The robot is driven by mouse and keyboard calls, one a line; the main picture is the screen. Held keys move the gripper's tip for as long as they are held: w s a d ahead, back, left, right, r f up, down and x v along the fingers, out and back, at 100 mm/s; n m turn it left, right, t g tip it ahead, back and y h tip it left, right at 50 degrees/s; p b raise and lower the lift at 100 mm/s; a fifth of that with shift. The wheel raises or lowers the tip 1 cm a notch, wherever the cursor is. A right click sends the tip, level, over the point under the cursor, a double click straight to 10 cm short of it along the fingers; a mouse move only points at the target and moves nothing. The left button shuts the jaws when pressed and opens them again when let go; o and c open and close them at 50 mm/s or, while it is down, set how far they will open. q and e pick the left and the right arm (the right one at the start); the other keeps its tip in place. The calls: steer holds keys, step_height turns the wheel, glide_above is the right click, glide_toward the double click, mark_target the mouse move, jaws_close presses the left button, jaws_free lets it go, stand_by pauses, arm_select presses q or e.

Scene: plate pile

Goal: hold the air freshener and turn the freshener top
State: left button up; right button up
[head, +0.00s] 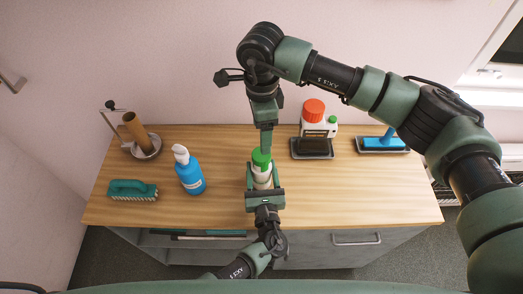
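The air freshener stands upright near the table's front middle, with a white body (262,180) and a green top (261,159). My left gripper (263,180) reaches in from the front edge. Its fingers lie on both sides of the white body and appear closed on it. My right gripper (266,143) comes down from above and behind, with its fingertips at the green top. Its fingers line up in this view, so their opening is hidden, and I cannot tell whether they touch the top.
A blue spray bottle (189,173) and a green brush (132,189) stand left on the wooden table (330,205). A paper roll holder (140,135) is behind them. The front right is clear.

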mark_target(261, 157)
step_height(261, 157, down, 9)
stand_by(0.3)
steer(key=c, duration=1.4)
steer(key=m, duration=0.5)
steer(key=shift+m, duration=0.4)
steer(key=m, duration=0.6)
